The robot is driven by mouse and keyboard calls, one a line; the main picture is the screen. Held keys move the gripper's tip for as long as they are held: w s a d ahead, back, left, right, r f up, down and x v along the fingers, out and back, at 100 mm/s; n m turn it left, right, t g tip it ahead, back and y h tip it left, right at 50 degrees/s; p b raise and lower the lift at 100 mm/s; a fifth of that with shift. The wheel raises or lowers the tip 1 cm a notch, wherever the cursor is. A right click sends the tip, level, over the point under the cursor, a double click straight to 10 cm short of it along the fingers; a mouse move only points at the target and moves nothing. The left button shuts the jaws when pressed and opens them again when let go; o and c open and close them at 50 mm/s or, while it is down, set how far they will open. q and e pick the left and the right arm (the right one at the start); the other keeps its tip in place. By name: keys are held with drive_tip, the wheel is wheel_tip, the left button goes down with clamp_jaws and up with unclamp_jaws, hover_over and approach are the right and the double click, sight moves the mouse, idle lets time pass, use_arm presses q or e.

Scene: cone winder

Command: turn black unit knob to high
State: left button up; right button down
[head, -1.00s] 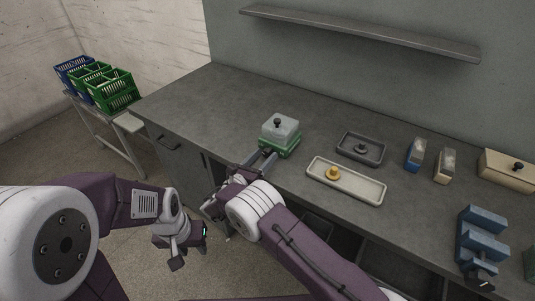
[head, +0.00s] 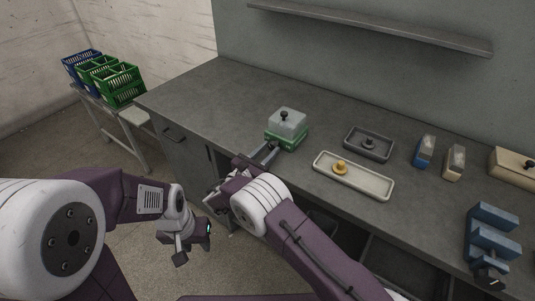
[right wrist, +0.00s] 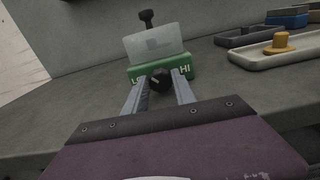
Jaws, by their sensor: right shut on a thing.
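A small unit with a green base (head: 289,138) and a clear cover topped by a black knob stands near the bench's front edge. In the right wrist view its green front (right wrist: 185,66) carries light letters, partly hidden at left, with HI at the right. A black knob (right wrist: 160,79) sits on that front. My right gripper (right wrist: 158,88) has a finger on each side of this knob and is shut on it; it also shows in the head view (head: 268,154). Any pointer mark on the knob is unclear. My left gripper (head: 174,247) hangs low before the bench, its jaw gap unclear.
Right of the unit lie a cream tray (head: 374,187) with a yellow knob (head: 341,167) and a dark grey tray (head: 386,153). Blue and cream blocks stand further right. Baskets (head: 120,84) stand at left. The bench left of the unit is clear.

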drive_tip(key=shift+d+f+m+b, duration=0.1)
drive_tip(key=shift+d+m+b, duration=0.05)
drive_tip(key=shift+m+b, duration=1.3)
drive_tip(key=shift+m, duration=0.45)
drive_tip(key=c, duration=1.3)
unclamp_jaws()
drive_tip(key=shift+o, duration=1.3)
drive_tip(key=shift+w+d, duration=0.1)
drive_tip(key=shift+w, duration=0.15)
drive_tip(key=shift+s, duration=0.2)
